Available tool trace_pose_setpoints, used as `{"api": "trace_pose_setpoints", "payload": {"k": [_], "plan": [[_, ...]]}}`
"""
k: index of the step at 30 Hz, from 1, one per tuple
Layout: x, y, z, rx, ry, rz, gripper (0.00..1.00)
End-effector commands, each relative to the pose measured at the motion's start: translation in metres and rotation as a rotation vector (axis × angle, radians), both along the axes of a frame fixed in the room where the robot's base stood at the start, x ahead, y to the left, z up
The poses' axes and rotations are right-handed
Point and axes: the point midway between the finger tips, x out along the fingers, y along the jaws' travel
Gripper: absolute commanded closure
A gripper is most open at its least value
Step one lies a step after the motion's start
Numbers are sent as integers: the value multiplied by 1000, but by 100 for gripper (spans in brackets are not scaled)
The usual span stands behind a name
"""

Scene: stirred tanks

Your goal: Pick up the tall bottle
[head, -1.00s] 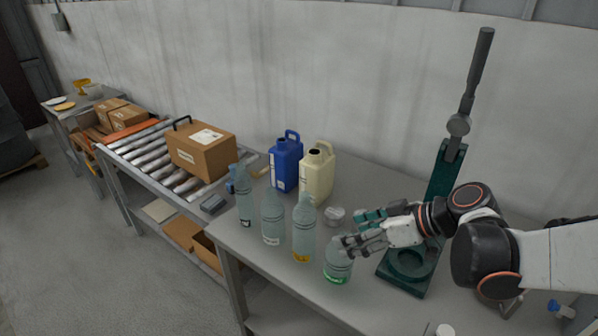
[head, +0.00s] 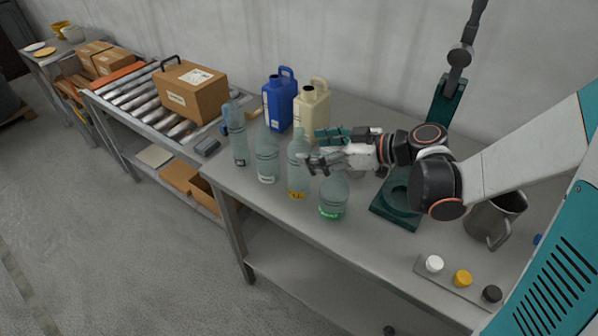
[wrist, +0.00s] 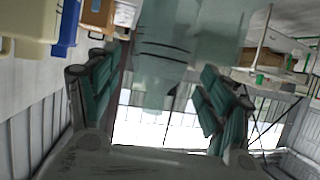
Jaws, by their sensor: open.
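Several clear bottles stand upright in a row on the grey table. The leftmost is slim with a blue-tinted top (head: 236,135). I cannot tell for sure which is the tall one meant. My gripper (head: 318,150) is open and points left, at the upper part of the yellow-label bottle and above the green-band one. In the wrist view a clear bottle (wrist: 165,55) shows ahead between the open fingers; contact cannot be told.
A blue jug (head: 279,103) and a cream jug (head: 312,112) stand behind the bottles. A green press stand (head: 398,208) and a metal mug (head: 492,222) are at right. A tray with several coloured caps (head: 445,283) lies at the front. The front middle of the table is clear.

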Motion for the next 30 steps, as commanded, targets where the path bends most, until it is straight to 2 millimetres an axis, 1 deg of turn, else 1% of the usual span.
{"api": "trace_pose_setpoints", "payload": {"k": [2,7,11,14,20,21,23,24,27,30], "plan": [[2,6,-4,0,0,1,27],[10,28,-15,0,-1,4,27],[18,39,-19,0,0,2,27],[20,43,-20,0,-1,0,27],[20,43,-19,0,0,-1,27],[20,43,-19,0,0,-1,32],[20,43,-19,0,0,-1,45],[20,43,-19,0,0,-1,55],[20,43,-19,0,0,-1,76],[20,43,-19,0,0,-1,76]]}}
